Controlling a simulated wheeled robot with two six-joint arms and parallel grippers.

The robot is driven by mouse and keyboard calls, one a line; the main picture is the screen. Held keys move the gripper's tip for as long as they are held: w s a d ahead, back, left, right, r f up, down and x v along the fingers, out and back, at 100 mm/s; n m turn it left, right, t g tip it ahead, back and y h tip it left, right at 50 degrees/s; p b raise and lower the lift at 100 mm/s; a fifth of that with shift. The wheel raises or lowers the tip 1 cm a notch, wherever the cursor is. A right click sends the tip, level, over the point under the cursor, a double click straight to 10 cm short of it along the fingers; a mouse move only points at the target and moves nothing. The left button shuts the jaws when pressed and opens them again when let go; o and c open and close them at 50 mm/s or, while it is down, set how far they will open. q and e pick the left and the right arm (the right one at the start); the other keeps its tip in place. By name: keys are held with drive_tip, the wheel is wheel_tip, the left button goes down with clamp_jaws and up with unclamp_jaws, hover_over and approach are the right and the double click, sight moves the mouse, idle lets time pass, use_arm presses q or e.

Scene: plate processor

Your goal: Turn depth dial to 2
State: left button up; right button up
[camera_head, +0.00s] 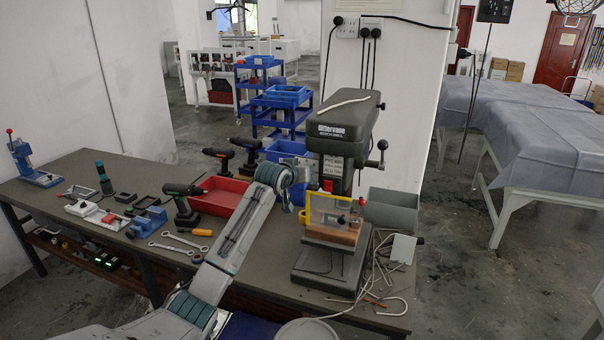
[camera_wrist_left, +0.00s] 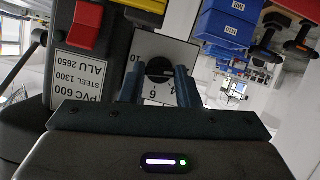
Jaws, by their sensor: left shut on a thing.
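The depth dial (camera_wrist_left: 159,68) is a round black knob on a white scale plate (camera_wrist_left: 179,52) with black numbers, on the side of the bench drill (camera_head: 347,122). In the left wrist view the plate appears turned over, with 10, 6 and 4 partly readable. My left gripper (camera_wrist_left: 158,84) has one finger on each side of the knob and is shut on it. I cannot tell which number the dial points to. In the head view my left gripper (camera_head: 298,170) is at the drill's left side, and the dial is hidden there. My right gripper is not in view.
A red switch (camera_wrist_left: 86,24) and a speed label (camera_wrist_left: 78,72) are close beside the dial. A yellow-framed guard (camera_head: 334,212) stands below the drill head. A red tray (camera_head: 222,194), cordless drill (camera_head: 184,203) and grey bin (camera_head: 391,210) share the bench.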

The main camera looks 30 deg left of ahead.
use_arm(q)
drive_tip(key=shift+f, duration=0.15)
drive_tip(key=o, duration=1)
drive_tip(key=shift+b+v, duration=2.1)
drive_tip(key=shift+v, duration=3.3)
